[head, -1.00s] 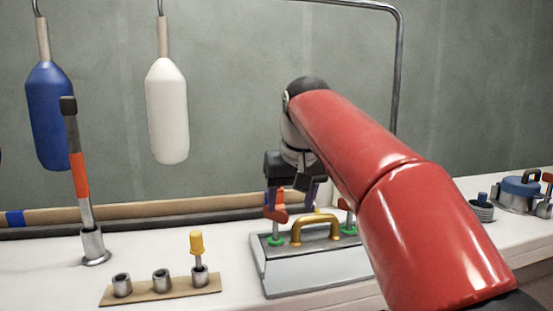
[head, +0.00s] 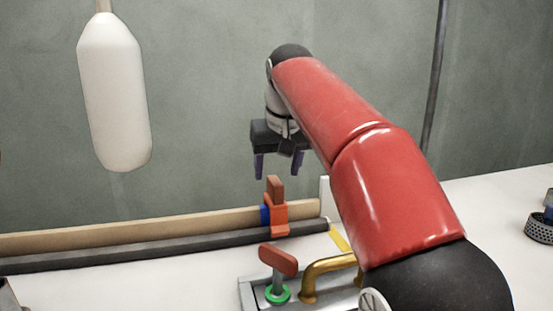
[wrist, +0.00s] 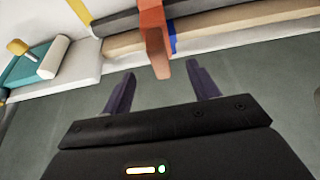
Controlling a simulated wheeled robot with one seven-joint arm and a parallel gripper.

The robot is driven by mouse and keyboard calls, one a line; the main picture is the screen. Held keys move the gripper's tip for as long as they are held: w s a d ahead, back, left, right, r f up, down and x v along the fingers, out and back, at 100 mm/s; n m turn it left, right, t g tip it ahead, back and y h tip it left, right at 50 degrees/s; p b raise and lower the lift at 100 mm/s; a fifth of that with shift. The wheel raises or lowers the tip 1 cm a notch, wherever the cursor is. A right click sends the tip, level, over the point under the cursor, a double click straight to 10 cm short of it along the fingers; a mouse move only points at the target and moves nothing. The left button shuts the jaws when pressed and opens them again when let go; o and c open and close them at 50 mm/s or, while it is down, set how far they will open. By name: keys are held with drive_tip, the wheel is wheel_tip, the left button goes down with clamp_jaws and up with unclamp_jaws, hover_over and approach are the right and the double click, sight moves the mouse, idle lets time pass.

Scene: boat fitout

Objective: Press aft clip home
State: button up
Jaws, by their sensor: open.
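The orange clip (head: 279,216) sits over the wooden rail (head: 180,226) at a blue band (head: 264,215), its brownish tab pointing up. I cannot tell whether it is fully seated. My gripper (head: 278,168) is open and empty, pointing down just above the tab, apart from it in the head view. In the wrist view the clip (wrist: 153,28) lies ahead of my open gripper (wrist: 161,70), with its tab end between the lines of the two fingers. The clip's far side is hidden.
A grey panel (head: 249,293) with a red-handled lever (head: 278,262) and a brass handle (head: 322,272) stands in front of the rail. A dark strip (head: 180,247) runs along the rail. A white fender (head: 115,95) hangs at left.

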sight(274, 191)
drive_tip(key=b+x, duration=0.1)
drive_tip(key=x, duration=0.6)
drive_tip(key=shift+f+b, duration=0.2)
drive_tip(key=shift+b, duration=0.2)
clamp_jaws()
